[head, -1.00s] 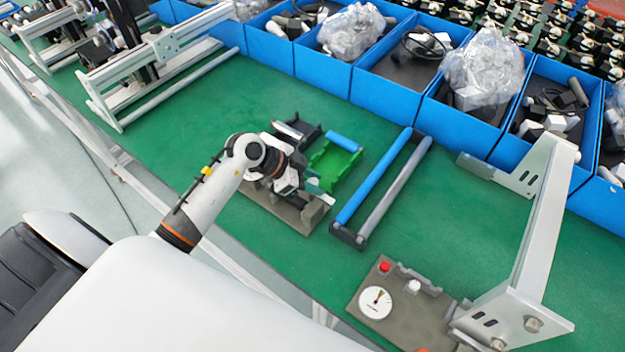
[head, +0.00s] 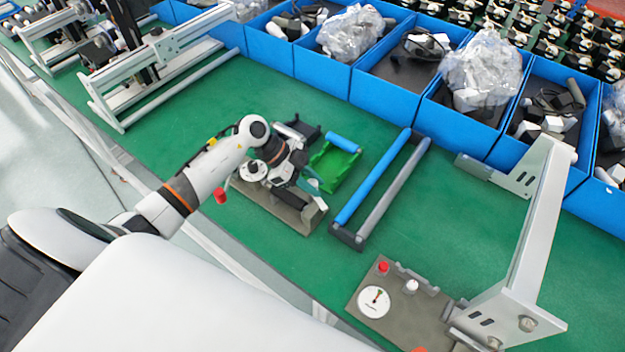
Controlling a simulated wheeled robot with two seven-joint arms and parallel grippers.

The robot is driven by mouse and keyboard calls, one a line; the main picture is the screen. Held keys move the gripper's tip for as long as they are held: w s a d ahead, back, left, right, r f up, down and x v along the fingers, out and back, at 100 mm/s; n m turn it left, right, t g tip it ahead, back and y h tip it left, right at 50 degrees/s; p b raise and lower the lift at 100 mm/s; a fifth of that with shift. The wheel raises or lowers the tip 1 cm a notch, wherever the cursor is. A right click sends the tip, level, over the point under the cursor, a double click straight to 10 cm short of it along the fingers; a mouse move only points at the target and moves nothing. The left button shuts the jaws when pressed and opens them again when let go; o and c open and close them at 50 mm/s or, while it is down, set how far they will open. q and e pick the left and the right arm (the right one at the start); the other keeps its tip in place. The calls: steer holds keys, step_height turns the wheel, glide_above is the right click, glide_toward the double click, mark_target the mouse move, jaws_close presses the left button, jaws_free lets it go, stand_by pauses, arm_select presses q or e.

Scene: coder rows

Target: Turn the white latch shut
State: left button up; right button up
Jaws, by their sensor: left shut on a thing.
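My left gripper (head: 308,185) reaches in from the left and points down over a grey-brown fixture (head: 290,213) on the green bench. Its fingers are shut on a small part at the fixture, which I take to be the white latch. The hand hides most of that part, so its turn angle cannot be read. A white round face (head: 253,172) shows on the fixture to the left of the hand. My right gripper is not in view.
A panel (head: 400,318) with a dial and red button is at front right, beside a metal bracket (head: 530,230). Blue bins line the back.

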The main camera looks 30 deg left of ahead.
arm_select(q)
steer(key=m+g+b, duration=0.1)
steer(key=m+g, duration=0.1)
steer(key=shift+w+a+f+m, duration=0.1)
steer(key=shift+m, duration=0.3)
steer(key=m+g+b, duration=0.1)
steer(key=m+g, duration=0.1)
steer(key=shift+m+b, duration=0.4)
steer(key=m+g+y+b, duration=0.2)
steer(key=m+g+b, duration=0.2)
steer(key=m, duration=0.1)
steer(key=shift+f, duration=0.1)
steer(key=shift+m+g+y+b, duration=0.6)
steer(key=shift+m+y+b, duration=0.2)
steer(key=shift+m+b, duration=0.45)
steer(key=shift+m, duration=0.25)
steer(key=o, duration=1)
steer(key=shift+r, duration=0.2)
